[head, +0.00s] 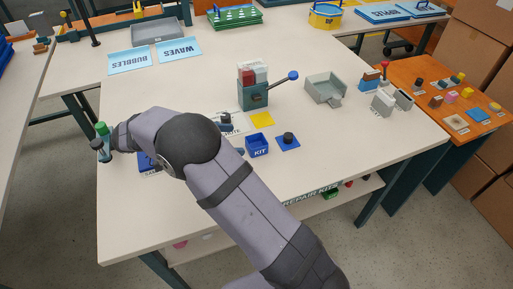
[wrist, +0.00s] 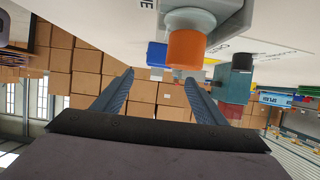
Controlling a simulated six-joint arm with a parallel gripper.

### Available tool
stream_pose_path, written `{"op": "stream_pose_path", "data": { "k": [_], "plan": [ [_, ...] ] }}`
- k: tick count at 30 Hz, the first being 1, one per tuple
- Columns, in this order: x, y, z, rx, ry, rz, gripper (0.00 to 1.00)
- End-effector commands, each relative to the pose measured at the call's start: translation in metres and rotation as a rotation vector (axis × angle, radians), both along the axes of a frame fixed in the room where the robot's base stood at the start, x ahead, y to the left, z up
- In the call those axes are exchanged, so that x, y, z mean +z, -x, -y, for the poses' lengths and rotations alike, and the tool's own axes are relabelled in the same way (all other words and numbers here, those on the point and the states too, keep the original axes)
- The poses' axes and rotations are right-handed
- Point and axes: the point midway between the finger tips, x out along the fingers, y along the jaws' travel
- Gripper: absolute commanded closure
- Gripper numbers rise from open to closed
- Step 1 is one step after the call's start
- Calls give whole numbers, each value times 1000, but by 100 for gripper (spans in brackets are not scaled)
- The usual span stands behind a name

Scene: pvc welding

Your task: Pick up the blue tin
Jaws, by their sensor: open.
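I cannot single out the blue tin with certainty. In the wrist view my gripper (wrist: 163,74) is open, its two dark fingers spread with nothing held. A container with an orange cap (wrist: 187,50) and a grey body stands just beyond the fingertips. A blue object (wrist: 157,54) shows behind it. My arm hides my fingers and the orange-capped container there.
A blue KIT box (head: 257,147) and a blue pad with a dark knob (head: 288,140) lie right of my arm. A teal press (head: 253,95) with a blue-knobbed lever stands behind. A grey open fixture (head: 325,88) is further right. The table's front right is clear.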

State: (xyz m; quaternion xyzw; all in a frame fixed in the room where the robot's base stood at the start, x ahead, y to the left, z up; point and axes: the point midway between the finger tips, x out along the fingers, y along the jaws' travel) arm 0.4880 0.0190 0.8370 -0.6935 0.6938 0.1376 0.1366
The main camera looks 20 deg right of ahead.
Motion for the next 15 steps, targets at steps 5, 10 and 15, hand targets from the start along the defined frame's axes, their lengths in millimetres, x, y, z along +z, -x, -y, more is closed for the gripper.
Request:
{"op": "stream_pose_path", "data": {
  "k": [5, 10, 15],
  "plan": [
    [-1, 0, 5, -1, 2, 3, 34],
    [-7, 0, 18, -1, 0, 1, 34],
    [-9, 0, 20, 0, -1, 1, 34]
  ]
}}
